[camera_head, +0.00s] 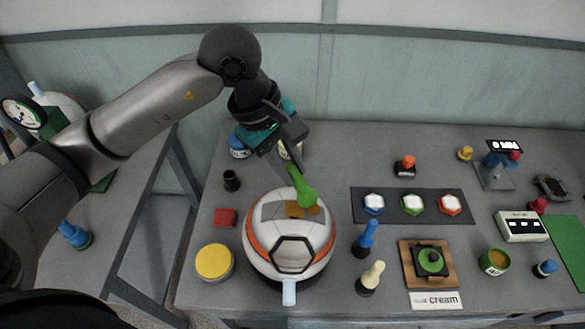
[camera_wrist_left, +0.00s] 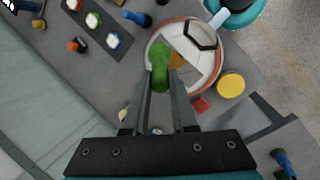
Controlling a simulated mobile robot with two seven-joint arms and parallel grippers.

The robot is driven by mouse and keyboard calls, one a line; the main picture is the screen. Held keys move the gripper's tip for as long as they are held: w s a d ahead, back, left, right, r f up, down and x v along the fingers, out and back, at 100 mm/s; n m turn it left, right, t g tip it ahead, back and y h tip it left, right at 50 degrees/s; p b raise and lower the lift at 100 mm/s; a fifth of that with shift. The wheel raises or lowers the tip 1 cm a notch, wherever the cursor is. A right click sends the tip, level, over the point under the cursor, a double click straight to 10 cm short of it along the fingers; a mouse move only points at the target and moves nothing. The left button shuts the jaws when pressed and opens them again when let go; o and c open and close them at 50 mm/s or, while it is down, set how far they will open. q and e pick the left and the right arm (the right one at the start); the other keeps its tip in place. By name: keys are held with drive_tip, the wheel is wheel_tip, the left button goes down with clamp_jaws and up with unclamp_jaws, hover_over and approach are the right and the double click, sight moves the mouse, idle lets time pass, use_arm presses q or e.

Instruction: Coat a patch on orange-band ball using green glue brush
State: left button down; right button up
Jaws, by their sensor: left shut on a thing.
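The orange-band ball (camera_head: 262,247) is white with orange bands and a black-outlined hexagon, and sits on the table in front of my left arm. It also shows in the left wrist view (camera_wrist_left: 207,62). A grey-brown patch with amber glue marks (camera_head: 294,211) lies on its upper side. My left gripper (camera_head: 291,166) is shut on the green glue brush (camera_head: 304,190), above the ball's top. In the left wrist view the green brush (camera_wrist_left: 160,62) sits between the fingertips, over the amber marks. Whether its tip touches the ball I cannot tell. My right gripper is not in view.
A yellow-lidded jar (camera_head: 214,261) and a red block (camera_head: 225,217) stand left of the ball. A blue brush (camera_head: 367,238) and a cream brush (camera_head: 371,277) stand close on its right. A dark mat (camera_head: 358,207) holds coloured hexagons. A green glue pot (camera_head: 494,262) is farther right.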

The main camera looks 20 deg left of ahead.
use_arm(q)
wheel_tip(320, 180, up, 3)
drive_tip(key=shift+w, duration=0.1)
drive_tip(key=shift+a+r+p, duration=0.25)
drive_tip(key=shift+p, duration=0.15)
drive_tip(key=shift+p+v, duration=0.4)
drive_tip(key=shift+v, duration=0.4)
drive_tip(key=shift+d+r, duration=0.2)
drive_tip(key=shift+r, duration=0.2)
wheel_tip(320, 180, up, 2)
drive_tip(key=shift+r+p, duration=0.1)
drive_tip(key=shift+p, duration=0.6)
drive_tip(key=shift+r, duration=0.2)
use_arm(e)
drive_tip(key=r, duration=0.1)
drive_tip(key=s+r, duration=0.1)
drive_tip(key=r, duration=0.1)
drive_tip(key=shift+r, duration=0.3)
